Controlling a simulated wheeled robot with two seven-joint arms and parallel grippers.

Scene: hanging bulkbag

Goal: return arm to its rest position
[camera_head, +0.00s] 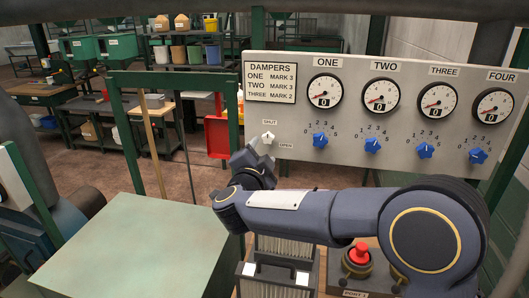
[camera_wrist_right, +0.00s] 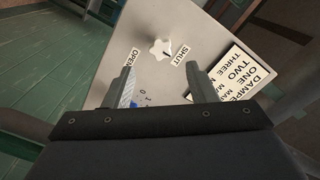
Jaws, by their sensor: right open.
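My right arm reaches in from the right across the head view. Its gripper (camera_head: 256,158) is by the left end of the damper panel (camera_head: 330,170), just below the white shut/open knob (camera_head: 267,138). In the right wrist view the gripper (camera_wrist_right: 160,72) is open and empty, its two fingers apart. The knob (camera_wrist_right: 160,49) shows beyond the gap between them, apart from both fingertips. The knob's exact setting is hard to tell. My left gripper is not in view.
The panel has several dials and blue knobs (camera_head: 319,140), and a white dampers card (camera_head: 270,80). A red push button (camera_head: 360,254) sits below my right arm. A pale green tabletop (camera_head: 130,250) is at front left. Benches with bins (camera_head: 90,48) stand behind.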

